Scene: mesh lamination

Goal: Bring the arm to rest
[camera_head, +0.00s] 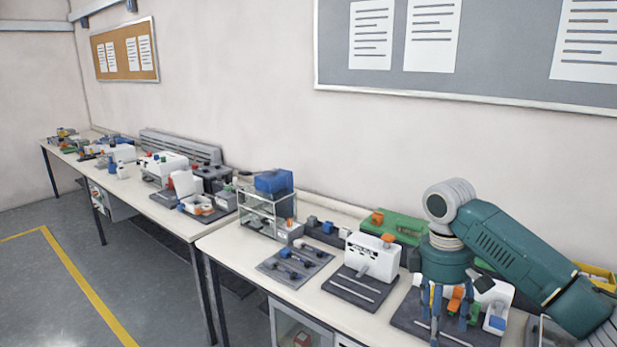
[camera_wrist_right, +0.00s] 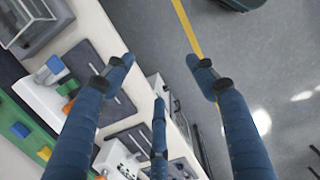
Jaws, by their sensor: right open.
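My right gripper (camera_head: 447,312) hangs from the green arm at the right of the head view, fingers pointing down, in front of the near bench (camera_head: 232,245). In the right wrist view its blue fingers (camera_wrist_right: 160,78) are spread apart with nothing between them. Beyond them the wrist view shows the bench edge and grey floor (camera_wrist_right: 236,75). The gripper partly hides a white device with orange parts (camera_head: 497,295) on a dark mat. I cannot tell its exact height over the bench. My left gripper is not in view.
A white device (camera_head: 372,255) on a dark mat, a mat with dark tools (camera_head: 294,265), and a clear case with a blue top (camera_head: 268,205) stand to the left. A green tray (camera_head: 395,225) lies behind. Open floor (camera_head: 45,290) lies left of the benches.

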